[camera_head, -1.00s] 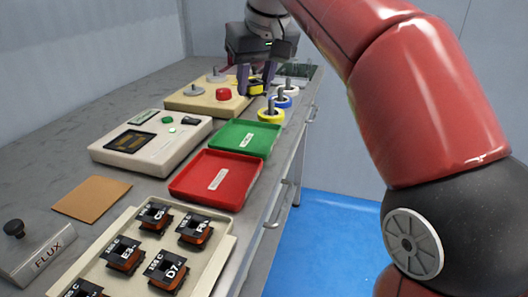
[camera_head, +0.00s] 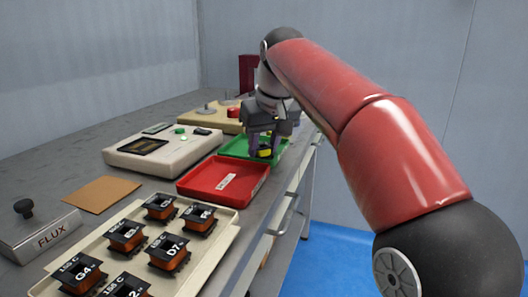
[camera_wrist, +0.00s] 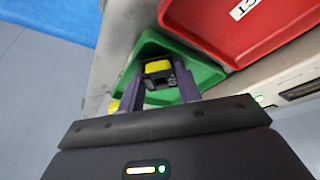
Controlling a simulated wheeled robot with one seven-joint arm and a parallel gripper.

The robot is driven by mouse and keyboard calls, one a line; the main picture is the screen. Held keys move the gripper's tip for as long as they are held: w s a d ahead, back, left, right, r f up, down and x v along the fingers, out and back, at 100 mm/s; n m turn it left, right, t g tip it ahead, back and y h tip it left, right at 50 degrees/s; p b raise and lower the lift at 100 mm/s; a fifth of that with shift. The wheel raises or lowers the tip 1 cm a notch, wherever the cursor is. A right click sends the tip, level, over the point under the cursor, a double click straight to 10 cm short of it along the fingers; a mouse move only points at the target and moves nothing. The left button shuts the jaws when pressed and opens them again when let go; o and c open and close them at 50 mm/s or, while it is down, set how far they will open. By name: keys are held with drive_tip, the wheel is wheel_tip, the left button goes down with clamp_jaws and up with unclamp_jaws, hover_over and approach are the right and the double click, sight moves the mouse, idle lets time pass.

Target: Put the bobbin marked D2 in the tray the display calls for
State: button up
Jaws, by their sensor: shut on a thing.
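My gripper (camera_head: 264,146) is shut on a black bobbin with yellow winding (camera_head: 265,153). It holds the bobbin over the green tray (camera_head: 233,147); whether the bobbin touches the tray floor I cannot tell. In the wrist view the bobbin (camera_wrist: 158,68) sits between my two fingers, above the green tray (camera_wrist: 203,72); its marking is not readable. The red tray (camera_head: 205,188) lies nearer the camera, with a white label partly reading "CT" in the wrist view. The beige tester box (camera_head: 178,158) carries a dark display panel (camera_head: 143,146), too small to read.
A cream tray (camera_head: 222,240) with several black-and-copper bobbins, one marked D7, stands in front. A FLUX box (camera_head: 40,238) and brown pad (camera_head: 100,194) lie at left. The winder (camera_head: 220,122) is behind. The bench edge runs close at right.

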drive_tip(key=shift+f, duration=0.15)
drive_tip(key=o, duration=0.8)
drive_tip(key=shift+c, duration=0.2)
drive_tip(key=p+v, duration=0.4)
drive_tip(key=v, duration=0.8)
drive_tip(key=shift+r, duration=0.25)
drive_tip(key=shift+d, duration=0.1)
drive_tip(key=s+d+f+m, duration=0.1)
drive_tip(key=s+d+f, duration=0.3)
drive_tip(key=s+f, duration=0.3)
drive_tip(key=s+d+f+m+t+h, duration=0.1)
drive_tip(key=s+d+f+m, duration=0.1)
drive_tip(key=s+d+f, duration=0.3)
drive_tip(key=s+d+f+m, duration=0.2)
drive_tip(key=s+d+f, duration=0.2)
drive_tip(key=s+f, duration=0.6)
wheel_tip(320, 180, down, 6)
drive_tip(key=shift+s+d+r+t+h, duration=0.15)
drive_tip(key=shift+s+d+t+h, duration=0.15)
drive_tip(key=shift+h, duration=0.1)
